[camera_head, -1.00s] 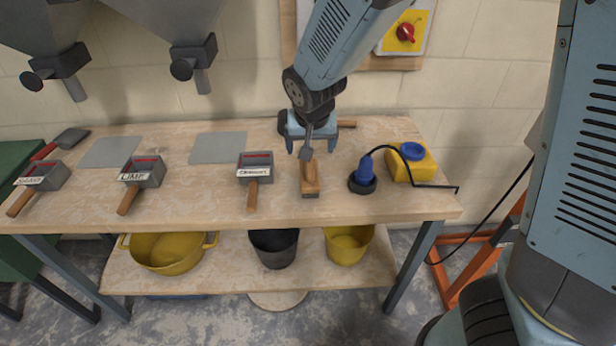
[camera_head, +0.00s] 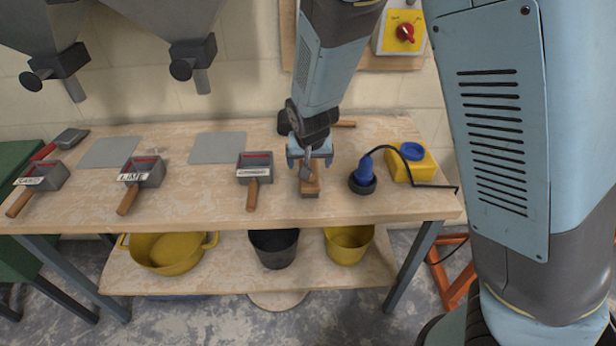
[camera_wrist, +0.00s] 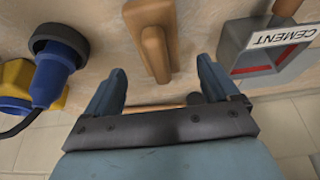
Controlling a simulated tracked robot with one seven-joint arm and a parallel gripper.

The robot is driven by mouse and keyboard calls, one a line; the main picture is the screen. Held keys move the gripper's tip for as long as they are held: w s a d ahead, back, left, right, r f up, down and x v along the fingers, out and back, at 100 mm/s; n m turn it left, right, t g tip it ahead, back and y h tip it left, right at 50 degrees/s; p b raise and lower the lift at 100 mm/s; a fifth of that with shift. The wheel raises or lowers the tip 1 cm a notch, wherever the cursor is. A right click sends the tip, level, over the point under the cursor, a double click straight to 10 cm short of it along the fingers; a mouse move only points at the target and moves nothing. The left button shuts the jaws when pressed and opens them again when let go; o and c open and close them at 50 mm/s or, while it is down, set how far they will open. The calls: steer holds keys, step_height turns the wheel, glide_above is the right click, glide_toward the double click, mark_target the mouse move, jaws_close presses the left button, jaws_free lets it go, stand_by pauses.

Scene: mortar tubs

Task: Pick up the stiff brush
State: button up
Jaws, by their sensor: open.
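The stiff brush (camera_head: 310,189), a wooden block with a raised wooden grip, lies on the bench right of the middle. My gripper (camera_head: 309,163) is over its far end, open and empty, and hides part of it in the head view. In the wrist view the brush (camera_wrist: 152,38) lies ahead of the gap between the open fingers (camera_wrist: 160,70), with no visible contact. Its bristles are hard to make out.
A handled tool (camera_head: 345,124) lies behind my gripper.

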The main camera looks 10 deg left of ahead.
steer(key=shift+x, duration=2.8)
steer(key=c, duration=1.3)
steer(key=shift+c, duration=0.2)
steer(key=shift+r, duration=0.15)
